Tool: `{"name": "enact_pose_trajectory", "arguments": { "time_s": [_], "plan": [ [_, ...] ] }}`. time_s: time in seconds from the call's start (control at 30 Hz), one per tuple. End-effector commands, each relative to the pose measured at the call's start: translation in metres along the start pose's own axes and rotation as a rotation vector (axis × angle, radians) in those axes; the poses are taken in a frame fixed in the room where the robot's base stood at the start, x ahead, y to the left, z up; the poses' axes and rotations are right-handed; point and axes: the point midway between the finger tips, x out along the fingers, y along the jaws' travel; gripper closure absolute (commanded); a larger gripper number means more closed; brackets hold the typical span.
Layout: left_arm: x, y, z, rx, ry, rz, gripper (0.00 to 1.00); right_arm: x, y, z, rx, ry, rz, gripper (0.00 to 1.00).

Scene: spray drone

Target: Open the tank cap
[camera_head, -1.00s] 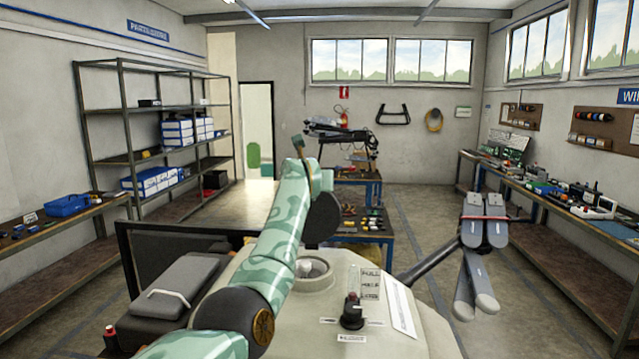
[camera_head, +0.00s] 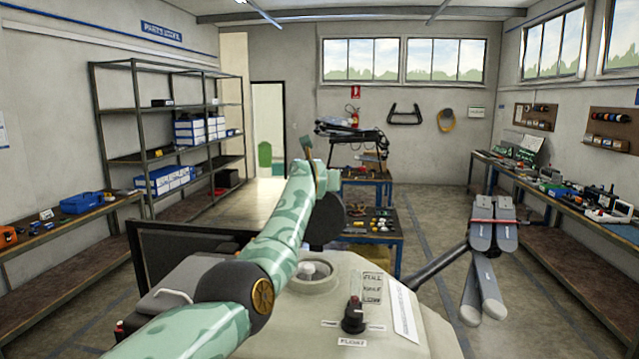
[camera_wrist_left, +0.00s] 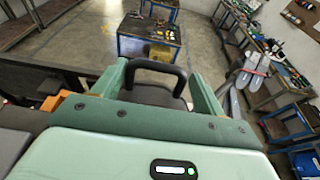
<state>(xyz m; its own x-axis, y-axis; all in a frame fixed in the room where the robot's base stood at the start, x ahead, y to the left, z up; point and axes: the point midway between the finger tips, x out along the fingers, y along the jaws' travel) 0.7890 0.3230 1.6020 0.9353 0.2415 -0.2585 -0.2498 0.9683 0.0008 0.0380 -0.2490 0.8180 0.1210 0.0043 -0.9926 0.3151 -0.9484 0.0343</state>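The pale beige tank (camera_head: 405,345) fills the bottom of the head view. On its top, a round light cap (camera_head: 314,268) with a raised centre sits in a ring, close beside my left forearm, which hides part of the tank. My left gripper (camera_head: 307,160) is raised above and beyond the cap, apart from it, and is seen edge-on. In the left wrist view, its two green fingers (camera_wrist_left: 158,68) stand wide apart. A dark looped bar (camera_wrist_left: 157,66) shows between them; I cannot tell what it belongs to. The cap is not recognisable there. My right gripper is not in view.
A black red-topped knob (camera_head: 353,315) stands on the tank near a "FLOAT" label. Folded grey drone arms (camera_head: 485,250) stick out on the right. A blue-framed cart (camera_head: 375,240) stands beyond. Shelves (camera_head: 165,130) and benches line the walls.

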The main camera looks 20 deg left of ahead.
Motion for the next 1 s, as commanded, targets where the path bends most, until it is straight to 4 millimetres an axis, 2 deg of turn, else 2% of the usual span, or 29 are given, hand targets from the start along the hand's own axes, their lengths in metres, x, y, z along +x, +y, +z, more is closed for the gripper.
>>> {"name": "enact_pose_trajectory", "arguments": {
  "time_s": [0.37, 0.57, 0.77, 1.0],
  "plan": [
    [0.001, 0.000, -0.004, -0.001, 0.007, 0.000, 0.28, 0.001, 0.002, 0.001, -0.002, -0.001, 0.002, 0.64],
    [-0.007, -0.001, -0.006, 0.000, 0.005, 0.004, 0.28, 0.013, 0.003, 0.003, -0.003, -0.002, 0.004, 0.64],
    [-0.032, -0.001, -0.009, -0.002, 0.004, 0.000, 0.28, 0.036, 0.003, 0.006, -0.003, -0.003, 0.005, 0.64],
    [-0.082, -0.001, -0.009, -0.003, 0.003, -0.002, 0.28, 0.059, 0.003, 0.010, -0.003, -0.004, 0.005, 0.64]
  ]
}}
